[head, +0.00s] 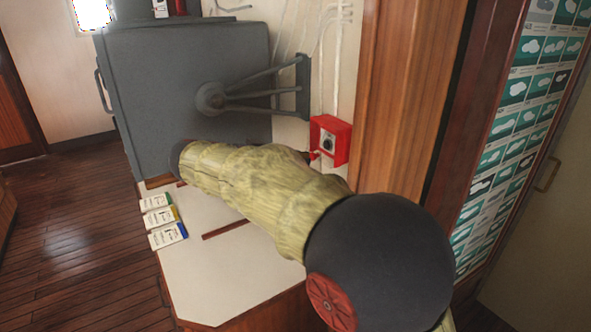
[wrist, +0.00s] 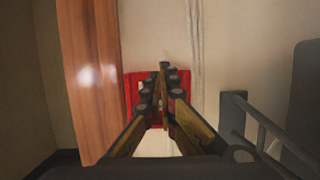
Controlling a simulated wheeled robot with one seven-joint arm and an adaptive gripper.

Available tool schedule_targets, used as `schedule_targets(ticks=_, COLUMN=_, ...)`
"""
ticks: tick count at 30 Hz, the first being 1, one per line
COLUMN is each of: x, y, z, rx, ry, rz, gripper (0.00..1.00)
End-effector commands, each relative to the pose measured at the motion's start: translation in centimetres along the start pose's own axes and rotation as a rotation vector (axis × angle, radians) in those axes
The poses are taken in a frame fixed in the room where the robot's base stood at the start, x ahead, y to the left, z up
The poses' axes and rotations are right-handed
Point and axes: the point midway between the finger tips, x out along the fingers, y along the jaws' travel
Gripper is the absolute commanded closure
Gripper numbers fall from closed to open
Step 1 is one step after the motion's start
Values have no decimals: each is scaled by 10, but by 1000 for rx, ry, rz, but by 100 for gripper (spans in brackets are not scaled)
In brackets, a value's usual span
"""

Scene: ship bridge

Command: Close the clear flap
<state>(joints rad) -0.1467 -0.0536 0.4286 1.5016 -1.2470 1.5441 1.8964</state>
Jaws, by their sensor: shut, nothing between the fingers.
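A red box (head: 343,146) is fixed to the cream wall, with a dark round control (head: 327,144) on its front. I cannot make out the clear flap or its angle in either view. In the wrist view the red box (wrist: 184,80) lies straight ahead, largely covered by my fingers. My gripper (wrist: 164,68) is shut and empty, its fingertips overlapping the upper middle of the box. I cannot tell whether they touch it. In the head view my sleeved forearm hides most of the gripper, just left of and below the box.
A wooden post (head: 405,90) stands right of the box. A grey cabinet (head: 160,95) with a wall bracket (head: 290,92) is on the left. Below is a white-topped counter (head: 215,290) with several small cartons (head: 162,217). Pipes (head: 322,60) run up the wall above the box.

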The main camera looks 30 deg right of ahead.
Motion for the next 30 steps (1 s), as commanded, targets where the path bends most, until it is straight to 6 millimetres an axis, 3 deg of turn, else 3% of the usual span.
schedule_targets(ticks=30, x=6, y=0, z=-4, rx=1, ry=0, rz=1, gripper=100)
